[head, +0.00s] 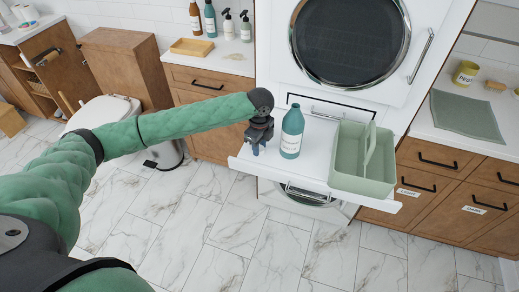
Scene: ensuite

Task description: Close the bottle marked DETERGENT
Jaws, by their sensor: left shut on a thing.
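A teal bottle (292,133) with a pale label stands upright on a white pull-out shelf (316,136). The label's writing is too small to read. Its neck shows at the top with no clear cap on it. My left gripper (257,146) points down over the shelf just left of the bottle, apart from it. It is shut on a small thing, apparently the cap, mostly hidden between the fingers. My right gripper is not in view.
A green divided caddy (345,172) stands on the shelf right of the bottle. A white machine with a round dark door (350,40) rises behind. Several bottles and a wooden tray (192,47) are on the back counter. A grey-green cloth (465,115) lies on the right counter.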

